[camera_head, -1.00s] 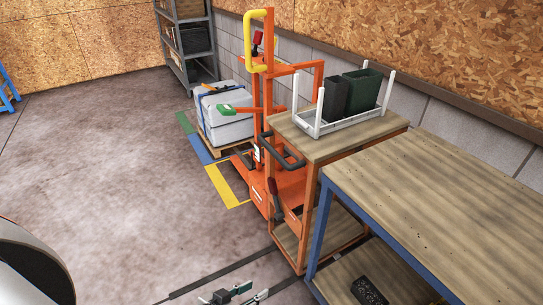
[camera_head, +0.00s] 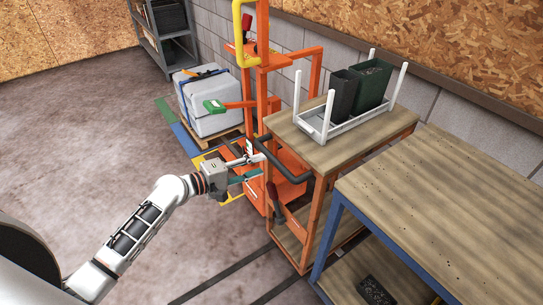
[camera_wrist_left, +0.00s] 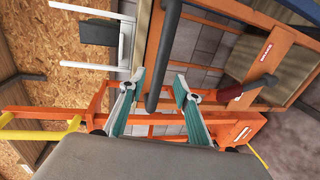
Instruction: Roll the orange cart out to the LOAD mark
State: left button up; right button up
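The orange cart (camera_head: 319,192) has a wooden top, a lower shelf and a dark bar handle (camera_head: 284,164) on its left side. It stands between the orange lifting machine and the blue-legged bench. My left gripper (camera_head: 260,165) is open at the handle. In the left wrist view the dark handle (camera_wrist_left: 161,50) shows between the spread teal fingers (camera_wrist_left: 158,82); contact cannot be told. A white rack (camera_head: 345,126) with two dark bins (camera_head: 370,88) sits on the cart. I cannot read a LOAD mark. My right gripper is out of view.
The orange lifting machine (camera_head: 262,75) stands close behind the cart, with a wrapped white load (camera_head: 208,105) beyond. The blue-legged bench (camera_head: 450,200) is at the right. Two dark floor strips (camera_head: 225,277) run left from the cart. The floor at left is open.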

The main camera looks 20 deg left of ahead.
aim_at(272, 162)
pick_arm(q)
jog(key=x, duration=0.7)
jog(key=shift+d, duration=0.2)
grip_shut()
